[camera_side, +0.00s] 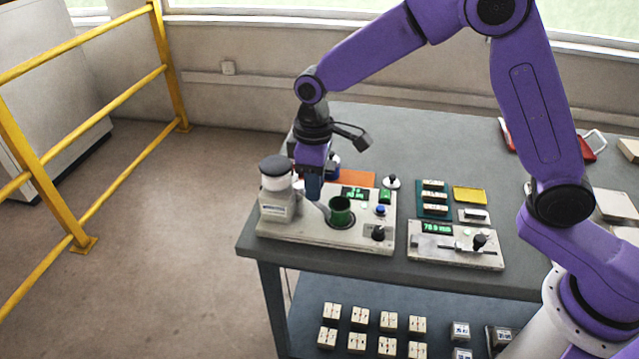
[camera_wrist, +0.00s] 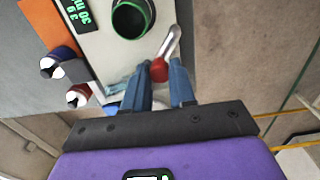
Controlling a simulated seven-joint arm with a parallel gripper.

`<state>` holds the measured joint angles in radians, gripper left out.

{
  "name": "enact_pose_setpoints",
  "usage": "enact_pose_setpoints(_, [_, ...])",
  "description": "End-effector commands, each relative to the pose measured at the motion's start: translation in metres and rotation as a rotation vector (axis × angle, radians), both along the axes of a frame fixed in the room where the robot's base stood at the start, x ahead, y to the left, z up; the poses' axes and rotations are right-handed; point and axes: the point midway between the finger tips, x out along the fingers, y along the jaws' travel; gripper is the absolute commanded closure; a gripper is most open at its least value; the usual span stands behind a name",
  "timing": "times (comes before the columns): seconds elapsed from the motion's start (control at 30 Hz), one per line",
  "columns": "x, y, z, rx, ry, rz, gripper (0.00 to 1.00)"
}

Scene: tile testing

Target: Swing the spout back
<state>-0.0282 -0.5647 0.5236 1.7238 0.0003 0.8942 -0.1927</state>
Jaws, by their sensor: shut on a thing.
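A metal spout (camera_wrist: 171,42) with a red knob (camera_wrist: 159,71) shows in the wrist view. My gripper (camera_wrist: 160,72) has its blue fingers on either side of the red knob and is shut on it. In the side view, my gripper (camera_side: 312,196) is low beside the white dispenser (camera_side: 276,208) with a dark-banded top. The spout (camera_side: 322,209) slants down from my fingers toward the green cup (camera_side: 341,212). In the wrist view the spout's free end lies beside the green cup (camera_wrist: 133,18), apart from its opening. My fingers hide where the spout joins the dispenser.
The dispenser and cup stand on a white test unit (camera_side: 330,240) with a green display and a black knob. A second unit (camera_side: 456,246) and a tile rack (camera_side: 434,197) are to the right. Small bottles (camera_wrist: 70,84) stand close to my fingers.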

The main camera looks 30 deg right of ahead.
Motion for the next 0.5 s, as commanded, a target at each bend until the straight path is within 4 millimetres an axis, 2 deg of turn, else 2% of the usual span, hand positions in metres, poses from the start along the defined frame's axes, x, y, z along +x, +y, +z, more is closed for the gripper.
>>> enact_pose_setpoints(0.13, [-0.0017,0.0066,-0.0004,0.000,0.001,0.003,0.97])
enact_pose_setpoints(0.5, [-0.0016,0.0078,-0.0002,0.001,0.001,0.003,0.97])
